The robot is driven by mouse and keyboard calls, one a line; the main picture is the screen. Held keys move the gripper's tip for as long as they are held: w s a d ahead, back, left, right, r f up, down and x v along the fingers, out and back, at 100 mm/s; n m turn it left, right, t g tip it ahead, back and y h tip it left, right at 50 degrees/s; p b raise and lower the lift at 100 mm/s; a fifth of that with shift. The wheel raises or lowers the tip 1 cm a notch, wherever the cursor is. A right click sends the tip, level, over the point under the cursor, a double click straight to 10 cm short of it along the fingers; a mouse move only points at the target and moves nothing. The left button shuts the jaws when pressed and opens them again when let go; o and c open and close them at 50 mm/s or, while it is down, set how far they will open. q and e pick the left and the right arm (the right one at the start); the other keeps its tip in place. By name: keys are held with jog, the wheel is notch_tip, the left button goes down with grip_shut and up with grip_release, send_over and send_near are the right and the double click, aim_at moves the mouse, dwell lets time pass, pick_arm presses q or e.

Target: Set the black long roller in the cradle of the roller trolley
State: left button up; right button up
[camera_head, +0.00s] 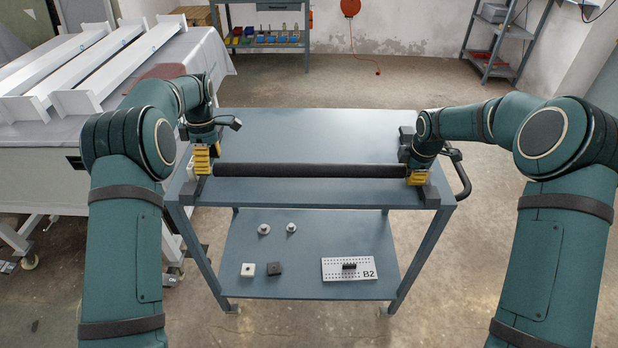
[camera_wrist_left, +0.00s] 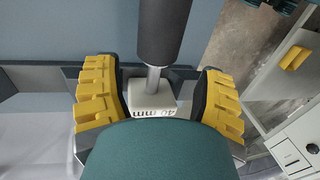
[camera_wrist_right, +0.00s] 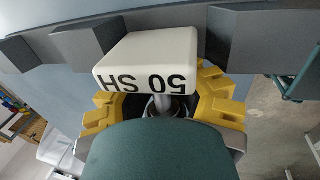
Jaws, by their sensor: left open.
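The black long roller (camera_head: 310,170) lies level across the roller trolley (camera_head: 300,135), near its front edge. Its left end has a white block marked 40 mm (camera_wrist_left: 152,96); its right end has one marked 50 SH (camera_wrist_right: 150,60). Dark cradle supports (camera_head: 432,196) stand at both ends; the right one's two uprights (camera_wrist_right: 268,42) flank the white block. I cannot tell whether the roller rests in them. My left gripper (camera_head: 202,160) is open, its yellow fingers apart on both sides of the left end. My right gripper (camera_head: 417,178) straddles the right shaft; the block hides any contact.
The lower shelf (camera_head: 310,255) holds two small round pieces, two small blocks and a white plate marked B2 (camera_head: 348,269). A covered table with white beams (camera_head: 95,75) stands at the left. A trolley handle (camera_head: 463,180) juts out at the right.

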jog(key=shift+s+d+f+g, duration=0.15)
jog(key=shift+s+f, duration=0.15)
jog(key=shift+f, duration=0.2)
jog(key=shift+s+a+f+g, duration=0.15)
jog(key=shift+s+f, duration=0.1)
jog(key=shift+f, duration=0.2)
jog(key=shift+d+r, duration=0.1)
jog(key=shift+r, duration=0.35)
pick_arm(q)
notch_tip(320, 180, up, 7)
jog(key=w, duration=0.1)
jog(key=shift+w, duration=0.2)
pick_arm(e)
notch_tip(320, 180, up, 9)
jog(key=shift+s, duration=0.4)
jog(key=shift+f, duration=0.15)
